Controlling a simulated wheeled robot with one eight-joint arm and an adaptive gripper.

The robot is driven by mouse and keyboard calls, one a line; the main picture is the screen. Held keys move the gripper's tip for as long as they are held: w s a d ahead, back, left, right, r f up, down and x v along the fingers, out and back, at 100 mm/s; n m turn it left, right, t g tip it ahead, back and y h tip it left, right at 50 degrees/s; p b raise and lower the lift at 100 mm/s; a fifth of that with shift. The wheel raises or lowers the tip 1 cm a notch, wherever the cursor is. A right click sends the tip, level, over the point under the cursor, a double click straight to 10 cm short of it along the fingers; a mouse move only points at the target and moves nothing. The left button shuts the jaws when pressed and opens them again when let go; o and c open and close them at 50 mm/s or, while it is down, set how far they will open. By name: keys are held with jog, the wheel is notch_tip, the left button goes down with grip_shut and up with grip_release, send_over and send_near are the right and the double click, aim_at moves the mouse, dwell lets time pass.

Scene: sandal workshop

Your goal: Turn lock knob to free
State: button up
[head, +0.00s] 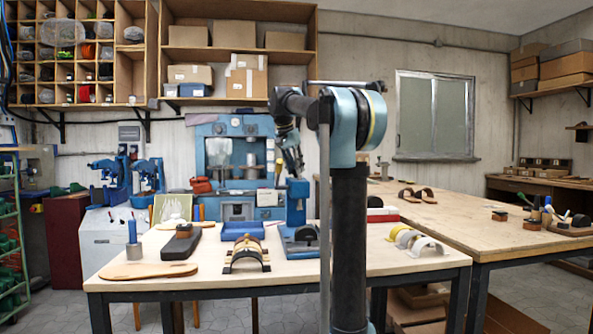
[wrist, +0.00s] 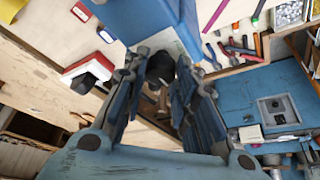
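A small blue press (head: 297,205) stands on the near workbench, with a blue upright and a low base. A black rounded part (head: 306,234) sits at its base. My gripper (head: 292,160) is above the upright, pointing down. In the wrist view a large blue body (wrist: 150,18) fills the top centre. A dark round knob (wrist: 160,66) shows just beneath it, between the two fingertips of my gripper (wrist: 158,78). The fingers are apart, with a gap around the knob. I cannot tell whether they touch it, or which way it is turned.
The near workbench (head: 420,262) also holds a black sandal form (head: 180,245), a strap stand (head: 246,254), a blue tray (head: 243,231) and curved white and yellow forms (head: 418,240). A large blue machine (head: 236,150) stands behind. Hand tools (wrist: 235,50) lie nearby in the wrist view.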

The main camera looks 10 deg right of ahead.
jog(key=shift+d, duration=0.15)
jog(key=shift+n, duration=0.3)
jog(key=n+y, duration=0.1)
jog(key=n, duration=0.1)
jog(key=shift+n+t, duration=0.3)
jog(key=n+y, duration=0.1)
jog(key=n, duration=0.1)
jog(key=n+y, duration=0.1)
jog(key=n, duration=0.2)
jog(key=shift+s+n+t, duration=0.1)
jog(key=shift+n+t, duration=0.2)
jog(key=n+y, duration=0.1)
jog(key=n, duration=0.3)
jog(key=shift+d+y, duration=0.15)
jog(key=shift+y, duration=0.25)
jog(key=n+g+y, duration=0.1)
jog(key=n, duration=0.4)
jog(key=shift+d, duration=0.15)
jog(key=shift+y, duration=0.3)
